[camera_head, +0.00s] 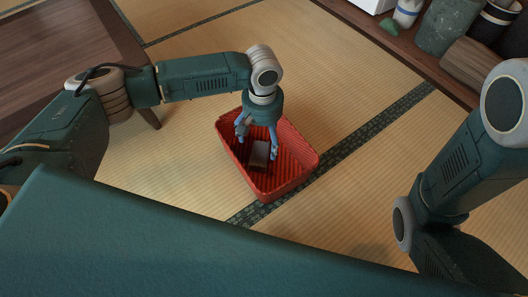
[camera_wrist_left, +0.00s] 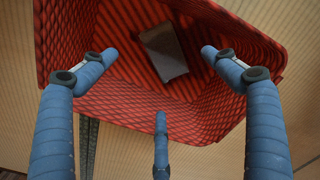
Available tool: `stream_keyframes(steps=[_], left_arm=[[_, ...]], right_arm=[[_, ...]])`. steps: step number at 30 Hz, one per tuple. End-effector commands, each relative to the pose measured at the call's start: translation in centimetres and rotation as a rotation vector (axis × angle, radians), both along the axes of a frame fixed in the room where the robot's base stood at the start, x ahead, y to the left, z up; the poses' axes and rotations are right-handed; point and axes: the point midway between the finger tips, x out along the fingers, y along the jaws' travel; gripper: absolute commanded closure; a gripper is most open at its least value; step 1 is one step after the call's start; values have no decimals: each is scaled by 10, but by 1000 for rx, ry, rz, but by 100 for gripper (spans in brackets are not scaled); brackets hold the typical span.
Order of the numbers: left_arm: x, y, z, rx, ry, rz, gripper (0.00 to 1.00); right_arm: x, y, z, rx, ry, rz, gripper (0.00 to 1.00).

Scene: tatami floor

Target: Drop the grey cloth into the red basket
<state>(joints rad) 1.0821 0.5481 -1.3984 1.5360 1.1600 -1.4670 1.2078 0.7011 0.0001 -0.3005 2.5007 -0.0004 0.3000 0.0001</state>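The red basket (camera_head: 293,176) stands on the tatami floor near the middle of the head view. The grey cloth (camera_head: 259,154) lies inside it as a small folded block. In the left wrist view the cloth (camera_wrist_left: 164,52) lies on the basket's floor, apart from the fingers, and the basket wall (camera_wrist_left: 120,102) surrounds it. My left gripper (camera_head: 257,147) points down into the basket's opening above the cloth. Its blue fingers (camera_wrist_left: 160,95) are spread wide with nothing between them. My right gripper is not in view; only my right arm shows at the right.
A dark wooden table (camera_head: 60,40) stands at the upper left. A wooden shelf (camera_head: 425,55) at the upper right holds a dark green pot (camera_head: 443,27), a white and blue cup (camera_head: 407,12) and other items. Open tatami (camera_head: 340,80) lies around the basket.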

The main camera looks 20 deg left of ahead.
Motion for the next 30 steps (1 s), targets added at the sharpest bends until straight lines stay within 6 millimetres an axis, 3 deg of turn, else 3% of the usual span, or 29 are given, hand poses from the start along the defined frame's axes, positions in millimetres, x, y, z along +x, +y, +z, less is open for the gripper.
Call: stream_keyframes(steps=[7, 11, 24, 30], left_arm=[[0, 0, 0, 0, 0, 0, 13], [1, 0, 10, -2, -1, 1, 13], [1, 0, 97, -1, -2, 0, 13], [0, 0, 117, 0, 0, 0, 13]], right_arm=[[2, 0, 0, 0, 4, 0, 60], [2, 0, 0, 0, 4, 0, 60], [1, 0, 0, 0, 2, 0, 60], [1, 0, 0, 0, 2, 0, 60]])
